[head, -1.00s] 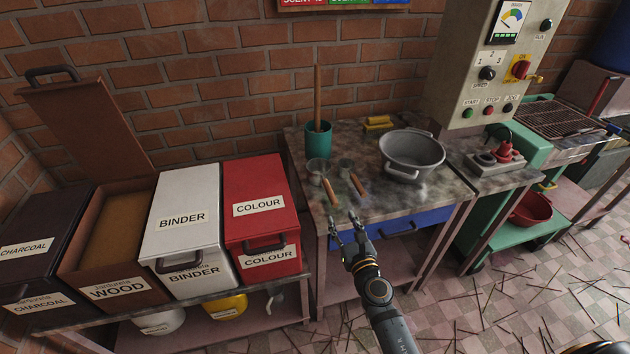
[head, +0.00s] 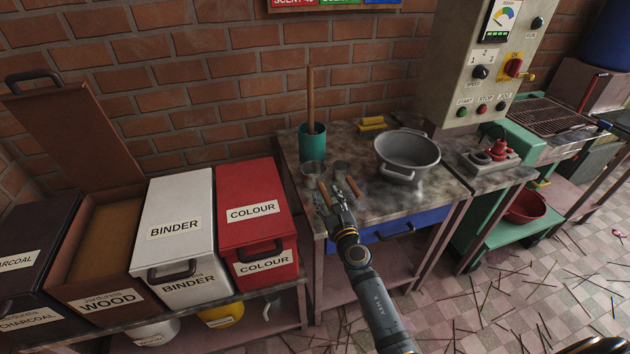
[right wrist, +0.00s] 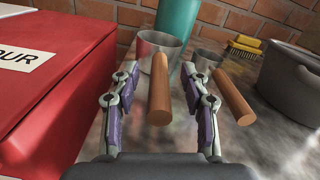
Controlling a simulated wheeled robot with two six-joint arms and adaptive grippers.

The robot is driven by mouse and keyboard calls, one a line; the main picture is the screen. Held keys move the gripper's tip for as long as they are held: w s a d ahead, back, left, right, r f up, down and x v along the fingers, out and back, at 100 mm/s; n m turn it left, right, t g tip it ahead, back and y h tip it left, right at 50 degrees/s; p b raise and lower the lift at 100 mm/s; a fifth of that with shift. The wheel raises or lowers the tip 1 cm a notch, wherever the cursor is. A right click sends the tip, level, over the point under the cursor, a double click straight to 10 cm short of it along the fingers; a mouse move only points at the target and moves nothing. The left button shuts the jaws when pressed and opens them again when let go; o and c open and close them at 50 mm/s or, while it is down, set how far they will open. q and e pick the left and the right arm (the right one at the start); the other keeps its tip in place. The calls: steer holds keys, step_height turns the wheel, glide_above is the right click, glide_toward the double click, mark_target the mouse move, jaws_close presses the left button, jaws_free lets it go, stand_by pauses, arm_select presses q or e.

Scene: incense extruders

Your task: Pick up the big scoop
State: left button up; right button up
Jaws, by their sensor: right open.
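The big scoop (head: 312,170) lies on the worktable with its metal cup toward the wall. In the right wrist view its wooden handle (right wrist: 160,92) points toward me, and its cup (right wrist: 156,46) is beyond. The smaller scoop (head: 341,169) lies just to its right, with its own wooden handle (right wrist: 233,97). My right gripper (head: 336,191) is open and empty at the table's front. In the right wrist view the big scoop's handle appears between the open fingers (right wrist: 162,84); no contact shows. My left gripper is not in view.
A teal pot (head: 312,145) stands behind the scoops. A grey basin (head: 407,150) and a yellow brush (head: 372,123) are to the right. The red COLOUR bin (head: 252,190) stands close on the left. A blue drawer (head: 405,224) is under the tabletop.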

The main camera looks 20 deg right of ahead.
mark_target(320, 189)
steer(key=w, duration=0.2)
steer(key=shift+w+f, duration=0.2)
steer(key=shift+w, duration=0.15)
steer(key=shift+s+r, duration=0.1)
steer(key=shift+c, duration=0.3)
jaws_close()
